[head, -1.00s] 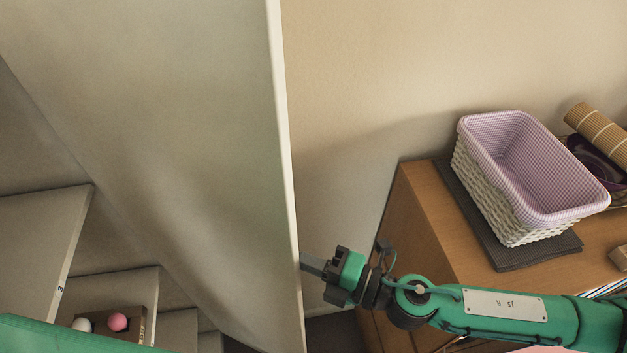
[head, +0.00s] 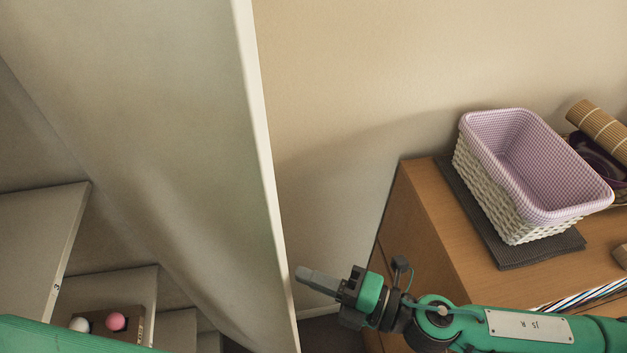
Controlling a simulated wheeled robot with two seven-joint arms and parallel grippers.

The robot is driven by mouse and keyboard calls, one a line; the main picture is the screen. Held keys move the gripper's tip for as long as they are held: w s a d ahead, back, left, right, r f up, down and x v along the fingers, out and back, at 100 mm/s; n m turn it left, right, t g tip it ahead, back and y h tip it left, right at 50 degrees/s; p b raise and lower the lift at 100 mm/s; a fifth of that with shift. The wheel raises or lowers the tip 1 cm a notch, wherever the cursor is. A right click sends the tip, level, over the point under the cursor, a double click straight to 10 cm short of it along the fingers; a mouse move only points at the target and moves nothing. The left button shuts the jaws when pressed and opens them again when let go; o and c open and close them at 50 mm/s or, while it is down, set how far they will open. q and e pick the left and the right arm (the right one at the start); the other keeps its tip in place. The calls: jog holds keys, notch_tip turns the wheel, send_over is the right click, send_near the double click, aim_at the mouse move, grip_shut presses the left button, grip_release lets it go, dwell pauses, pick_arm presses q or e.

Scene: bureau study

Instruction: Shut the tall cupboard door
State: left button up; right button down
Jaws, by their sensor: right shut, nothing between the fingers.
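The tall cupboard door (head: 150,140) is a large pale panel standing open, its light front edge (head: 262,170) running down the middle-left of the head view. Pale shelves (head: 35,235) of the cupboard show to its left. My right gripper (head: 300,273) is shut and empty, its fingertips at the right side of the door's edge, low down. I cannot tell whether they touch the door. The door's lower end is out of the picture. My left gripper is not in view.
A wooden cabinet (head: 420,220) stands at the right, close to my right arm. On it are a lilac-lined wicker basket (head: 475,190) on a dark mat (head: 545,252) and a rolled bamboo mat (head: 598,125). A small box with balls (head: 135,325) sits on a low shelf.

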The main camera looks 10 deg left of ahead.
jog(key=b+v, duration=0.3)
jog(key=v, duration=0.3)
jog(key=shift+s+d, duration=0.25)
jog(key=shift+s, duration=0.1)
